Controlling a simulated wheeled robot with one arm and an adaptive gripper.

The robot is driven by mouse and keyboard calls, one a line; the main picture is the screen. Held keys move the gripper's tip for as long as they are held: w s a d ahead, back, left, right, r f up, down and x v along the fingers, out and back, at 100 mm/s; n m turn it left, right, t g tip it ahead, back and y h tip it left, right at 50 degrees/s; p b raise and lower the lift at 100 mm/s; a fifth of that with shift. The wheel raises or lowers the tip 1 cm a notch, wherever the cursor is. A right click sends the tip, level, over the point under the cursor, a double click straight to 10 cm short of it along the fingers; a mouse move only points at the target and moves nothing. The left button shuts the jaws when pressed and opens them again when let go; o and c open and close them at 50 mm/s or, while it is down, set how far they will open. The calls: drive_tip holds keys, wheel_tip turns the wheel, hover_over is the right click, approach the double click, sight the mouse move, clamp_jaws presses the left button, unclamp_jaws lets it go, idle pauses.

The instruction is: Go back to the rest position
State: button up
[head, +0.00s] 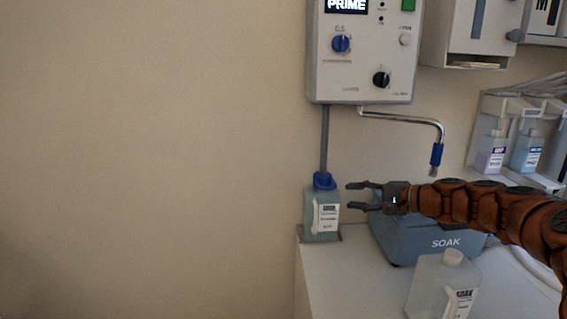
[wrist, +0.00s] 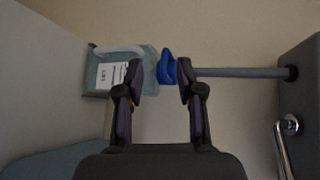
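My gripper (head: 358,196) is at the end of my orange-brown arm, pointing left in the head view. Its fingers are spread apart with nothing between them, and they also show apart in the wrist view (wrist: 160,82). Just beyond the fingertips stands a pale green bottle (head: 311,221) with a white label, upright at the left end of the counter. A blue cap (head: 323,181) with a grey tube sits on its top. The bottle (wrist: 115,72) and the blue cap (wrist: 167,67) lie ahead of the fingers in the wrist view. I cannot tell whether a fingertip touches the bottle.
A blue-grey SOAK basin (head: 415,245) sits below my gripper. A clear SOAK bottle (head: 425,285) stands in front of it. A control box (head: 362,60) hangs above, with a bent metal spout (head: 410,118). Racked bottles (head: 525,150) are at the right. The wall side at left is free.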

drive_tip(key=s+a+f+n+g+h+p, duration=0.15)
drive_tip(key=s+a+n+g, duration=0.25)
drive_tip(key=s+a, duration=0.5)
drive_tip(key=s+a+f+n+g+h+p, duration=0.15)
drive_tip(key=s+a+n+g, duration=0.25)
drive_tip(key=s+a, duration=0.6)
drive_tip(key=s+d+f+g+h, duration=0.1)
drive_tip(key=s+d+f+h, duration=0.1)
drive_tip(key=s, duration=0.6)
drive_tip(key=s+d+f+n+g+h+p, duration=0.1)
drive_tip(key=s+d+f+h, duration=0.2)
drive_tip(key=s+d, duration=0.4)
drive_tip(key=s+d+f+g+h+p, duration=0.1)
drive_tip(key=s+d+f+h, duration=0.2)
drive_tip(key=s, duration=0.8)
drive_tip(key=shift+d+n+h, duration=0.3)
drive_tip(key=shift+d+h, duration=0.1)
drive_tip(key=shift+d, duration=0.6)
